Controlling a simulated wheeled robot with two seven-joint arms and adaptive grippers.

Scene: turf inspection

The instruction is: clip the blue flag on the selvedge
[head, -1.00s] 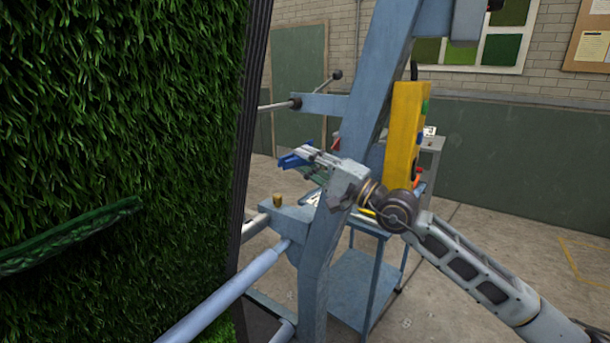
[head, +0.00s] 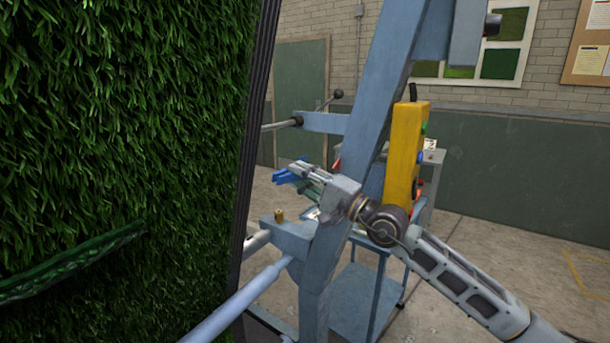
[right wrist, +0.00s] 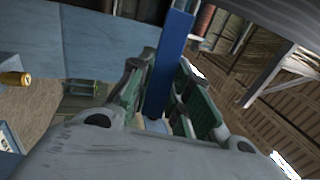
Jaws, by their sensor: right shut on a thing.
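The blue flag (head: 291,173) is held in my right gripper (head: 305,172), which is shut on it. In the right wrist view the blue flag (right wrist: 168,62) stands out between the two green-padded fingers (right wrist: 160,95). The selvedge (head: 252,140) is the dark edge strip running down the right side of the green turf (head: 120,90). The flag is to the right of the selvedge, with a gap between them. My left gripper is not in view.
A blue-grey steel frame (head: 352,165) with a roller bar (head: 240,305) stands close beside my right arm. A yellow control box (head: 405,150) hangs on the frame. A brass knob (head: 279,215) sits below the flag. A blue cart (head: 352,300) stands behind. A dark green fold (head: 80,265) sticks out from the turf.

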